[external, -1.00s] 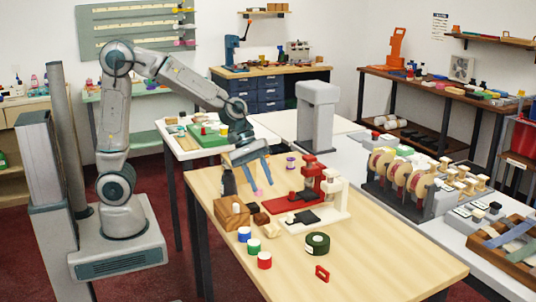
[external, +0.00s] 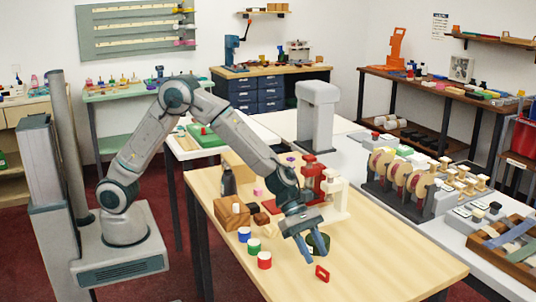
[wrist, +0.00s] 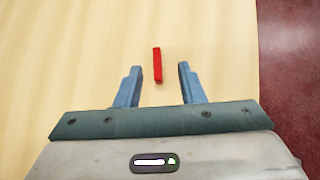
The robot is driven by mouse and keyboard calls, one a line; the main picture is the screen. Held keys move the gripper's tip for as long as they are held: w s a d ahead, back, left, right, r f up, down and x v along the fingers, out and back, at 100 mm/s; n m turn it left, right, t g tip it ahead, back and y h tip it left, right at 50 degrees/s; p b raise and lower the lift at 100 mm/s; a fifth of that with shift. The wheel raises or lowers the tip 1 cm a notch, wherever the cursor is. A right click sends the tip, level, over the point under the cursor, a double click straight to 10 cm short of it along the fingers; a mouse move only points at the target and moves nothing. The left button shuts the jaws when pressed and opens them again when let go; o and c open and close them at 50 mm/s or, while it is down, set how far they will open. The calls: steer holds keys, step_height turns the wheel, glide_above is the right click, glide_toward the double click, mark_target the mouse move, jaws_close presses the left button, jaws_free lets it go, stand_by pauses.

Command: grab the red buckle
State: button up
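The red buckle (external: 322,273) stands on the light wooden table near its front edge in the external view. In the wrist view the red buckle (wrist: 157,65) shows as a narrow red bar on bare wood. It lies between the lines of the two fingers and a little beyond their tips. My gripper (external: 311,255) is above the table, just up and left of the buckle in the external view. I see no contact with the buckle.
Blue, green and red-sided pots, the red one (external: 264,260) nearest, stand to the left. Red and cream presses (external: 332,200) stand behind. The wooden table (external: 385,265) is clear right of the buckle.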

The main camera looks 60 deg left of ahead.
mark_target(323, 269)
steer(key=shift+a+f+x, duration=0.1)
steer(key=shift+a+x, duration=0.05)
steer(key=shift+x, duration=1.3)
steer(key=shift+a+f+x, duration=0.1)
steer(key=shift+f+x, duration=0.05)
steer(key=shift+x, duration=1.3)
steer(key=shift+w, duration=0.2)
jaws_close()
